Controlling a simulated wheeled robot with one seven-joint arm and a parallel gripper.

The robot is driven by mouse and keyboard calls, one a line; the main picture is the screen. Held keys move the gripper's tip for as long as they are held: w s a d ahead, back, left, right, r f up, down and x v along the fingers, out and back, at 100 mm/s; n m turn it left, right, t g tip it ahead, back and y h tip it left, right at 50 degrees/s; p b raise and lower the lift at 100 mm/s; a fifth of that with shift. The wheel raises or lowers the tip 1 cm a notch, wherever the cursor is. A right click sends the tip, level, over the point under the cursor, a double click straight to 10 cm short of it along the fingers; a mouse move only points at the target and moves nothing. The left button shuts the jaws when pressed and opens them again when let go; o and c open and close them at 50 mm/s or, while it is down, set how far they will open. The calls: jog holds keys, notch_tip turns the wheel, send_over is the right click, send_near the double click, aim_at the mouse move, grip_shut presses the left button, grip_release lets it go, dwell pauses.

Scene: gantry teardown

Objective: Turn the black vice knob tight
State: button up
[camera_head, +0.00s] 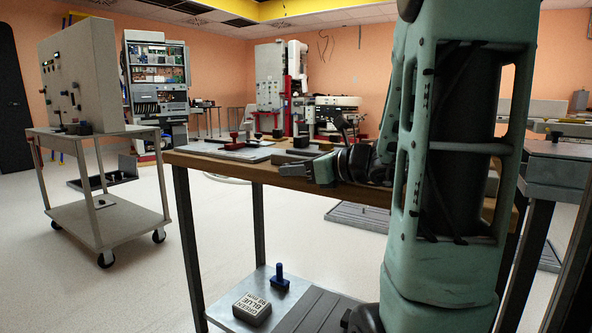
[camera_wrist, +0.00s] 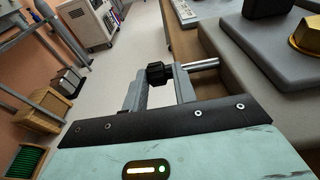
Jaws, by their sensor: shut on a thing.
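The black vice knob (camera_wrist: 158,73) is a small dark ribbed cylinder in the wrist view. It sits between the two fingers of my gripper (camera_wrist: 158,82), which is shut on it. A bare steel rod (camera_wrist: 204,64) runs right from beside the right finger towards a grey block (camera_wrist: 235,70) at the bench edge. In the head view my gripper (camera_head: 309,173) reaches left along the front edge of the wooden bench (camera_head: 215,165). I cannot make out the knob there.
A black block (camera_wrist: 267,7) and a brass hexagonal piece (camera_wrist: 307,34) stand on the grey block. The bench also holds a red-handled tool (camera_head: 234,138). A lower shelf carries a grey labelled box (camera_head: 252,309) and a blue knobbed piece (camera_head: 279,277).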

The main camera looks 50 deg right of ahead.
jog(key=o, duration=0.9)
jog(key=shift+f, duration=0.3)
jog(key=shift+o, duration=0.3)
jog(key=shift+r, duration=0.1)
jog(key=shift+s+r, duration=0.1)
jog(key=p+v, duration=0.4)
jog(key=v, duration=1.3)
jog(key=shift+s, duration=0.1)
